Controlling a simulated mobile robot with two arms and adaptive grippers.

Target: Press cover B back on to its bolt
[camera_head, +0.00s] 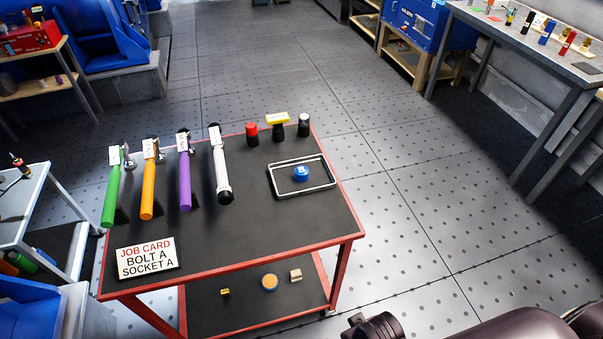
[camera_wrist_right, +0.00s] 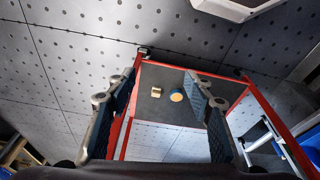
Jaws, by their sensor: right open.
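Three short upright pieces stand at the cart's far edge: a red one (camera_head: 252,133), a black one (camera_head: 278,133) by a yellow tag (camera_head: 277,119), and a dark one with a pale top (camera_head: 304,125). A blue round cap (camera_head: 301,174) with a small white mark lies inside a light-rimmed tray (camera_head: 311,190). I cannot read which piece is marked B. My right gripper (camera_wrist_right: 163,80) is open and empty in the right wrist view, its fingers pointing towards the cart's lower shelf. My left gripper is not in view.
Green, orange, purple and white handled tools (camera_head: 185,180) stand on the red-edged cart (camera_head: 245,225) at left. The lower shelf holds a round piece (camera_head: 269,282) and small blocks. Floor (camera_head: 440,220) right of the cart is clear.

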